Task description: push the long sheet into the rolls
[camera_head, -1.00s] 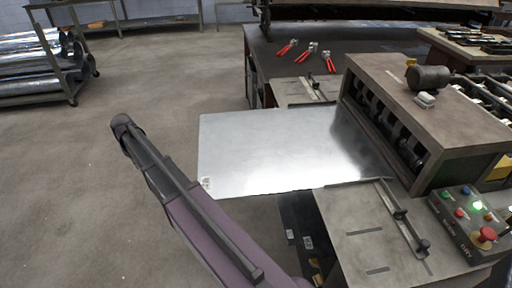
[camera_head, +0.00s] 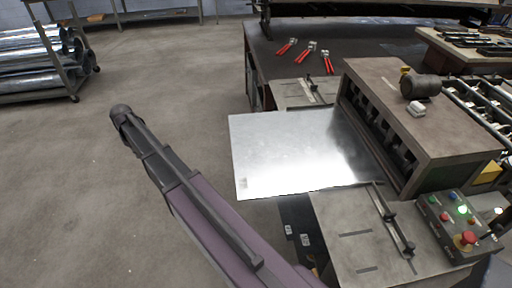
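The long sheet (camera_head: 295,150) is a flat, shiny metal panel lying level on the feed table (camera_head: 345,235). Its left part hangs out past the table over the floor. Its right edge is at the rolls (camera_head: 383,132) under the housing of the roll machine (camera_head: 430,115); how far it reaches in is hidden. A small label shows near its lower left corner. My arm rises at the lower middle, left of the sheet and apart from it in the picture. My gripper does not show clearly, and its fingers cannot be made out.
A control box (camera_head: 460,222) with a red button and a lit green lamp sits at the lower right. Red-handled tools (camera_head: 308,50) lie on the bench behind. A rack of metal ducts (camera_head: 40,65) stands at far left. The floor between is clear.

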